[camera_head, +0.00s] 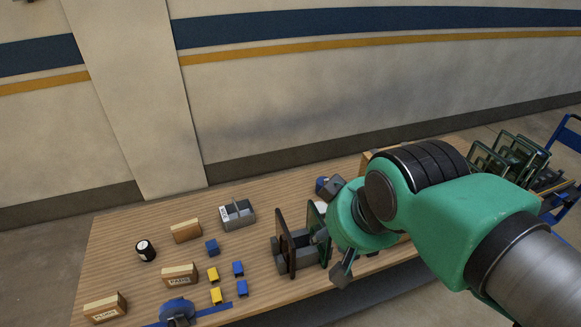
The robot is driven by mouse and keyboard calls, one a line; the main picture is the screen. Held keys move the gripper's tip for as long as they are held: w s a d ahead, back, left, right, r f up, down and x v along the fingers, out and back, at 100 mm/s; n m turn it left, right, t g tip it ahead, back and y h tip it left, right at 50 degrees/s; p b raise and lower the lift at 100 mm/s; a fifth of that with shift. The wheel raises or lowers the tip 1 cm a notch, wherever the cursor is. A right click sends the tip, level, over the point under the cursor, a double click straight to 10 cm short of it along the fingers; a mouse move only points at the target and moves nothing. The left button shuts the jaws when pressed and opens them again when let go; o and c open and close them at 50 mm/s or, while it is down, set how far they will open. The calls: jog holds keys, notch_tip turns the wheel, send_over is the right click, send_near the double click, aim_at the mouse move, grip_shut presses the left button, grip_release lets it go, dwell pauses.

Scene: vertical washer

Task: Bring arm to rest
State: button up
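My arm, with green and black joints, reaches in from the right in the head view and bends down over the wooden table (130,240). My gripper (338,235) is at its end, beside a rack with dark upright plates (290,245). My green wrist hides much of the gripper. Dark grey parts show above and below the wrist. I cannot tell whether the fingers are open or shut, and I see nothing clearly held.
Left on the table are a grey caddy (238,215), labelled boxes (180,275), a black jar (145,251), several blue and yellow blocks (213,274) and a blue tool (178,309). Green-framed racks (510,155) and a blue cart (566,135) are at right. A wall stands behind.

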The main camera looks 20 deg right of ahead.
notch_tip(320, 180, down, 10)
jog(key=b, duration=1)
jog(key=shift+f, duration=0.2)
notch_tip(320, 180, down, 12)
jog(key=b, duration=1.2)
